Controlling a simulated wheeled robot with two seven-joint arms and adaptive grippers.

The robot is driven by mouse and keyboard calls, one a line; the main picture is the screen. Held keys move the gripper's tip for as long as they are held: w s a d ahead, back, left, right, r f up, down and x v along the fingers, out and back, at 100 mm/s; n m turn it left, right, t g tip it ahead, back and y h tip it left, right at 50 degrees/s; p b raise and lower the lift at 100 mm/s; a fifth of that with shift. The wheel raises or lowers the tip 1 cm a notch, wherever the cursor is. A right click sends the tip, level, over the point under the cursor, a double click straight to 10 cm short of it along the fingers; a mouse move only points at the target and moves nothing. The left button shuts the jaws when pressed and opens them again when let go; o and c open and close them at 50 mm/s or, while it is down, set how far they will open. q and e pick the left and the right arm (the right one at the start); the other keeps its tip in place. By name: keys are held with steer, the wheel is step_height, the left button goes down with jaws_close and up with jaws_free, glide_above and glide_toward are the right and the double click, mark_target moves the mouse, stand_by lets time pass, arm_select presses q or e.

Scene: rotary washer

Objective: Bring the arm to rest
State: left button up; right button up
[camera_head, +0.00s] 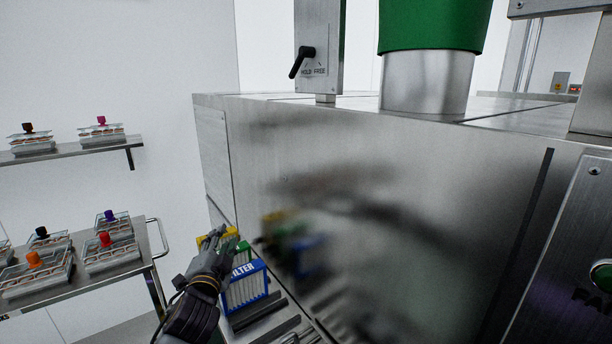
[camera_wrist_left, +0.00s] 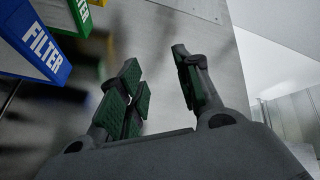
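My left gripper (camera_head: 222,247) is at the lower left of the head view, close to the steel machine's front panel and beside the filters. In the left wrist view my left gripper (camera_wrist_left: 162,90) has its green-padded fingers spread apart with nothing between them. A blue filter (camera_head: 245,287) with white lettering stands just right of the gripper; it also shows in the left wrist view (camera_wrist_left: 35,45) at the upper left. Green (camera_wrist_left: 72,14) and yellow filters show behind it. My right gripper is not in view.
The large steel machine (camera_head: 400,190) fills the middle and right, with a black HOLD/FREE lever (camera_head: 302,62) and a green-topped cylinder (camera_head: 430,30) above it. A cart (camera_head: 95,270) and a wall shelf (camera_head: 75,149) on the left carry clear boxes with coloured knobs.

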arm_select(q)
steer(key=s+a+f+n+g, duration=0.1)
steer(key=s+f+n+g, duration=0.25)
steer(key=s+f, duration=0.45)
steer(key=s+a+f+n+g, duration=0.15)
steer(key=s+f+g, duration=0.3)
steer(key=f, duration=0.75)
steer(key=s+d+f+n+g+h, duration=0.1)
steer(key=s+f+n+g, duration=0.15)
steer(key=s+f, duration=0.45)
steer(key=s+d+f+n+g, duration=0.1)
steer(key=s+f+g, duration=0.25)
steer(key=s, duration=0.75)
step_height(320, 180, down, 33)
steer(key=s+g, duration=0.2)
steer(key=s, duration=0.1)
steer(key=s+a+f, duration=0.2)
steer(key=s+f, duration=0.7)
steer(key=s, duration=0.1)
steer(key=s+a+f+g, duration=0.1)
steer(key=s+a+f, duration=0.1)
steer(key=s+f, duration=0.8)
steer(key=shift+s+a+f, duration=0.15)
steer(key=shift+s+a, duration=0.2)
steer(key=shift+s, duration=0.45)
steer(key=shift+w, duration=0.15)
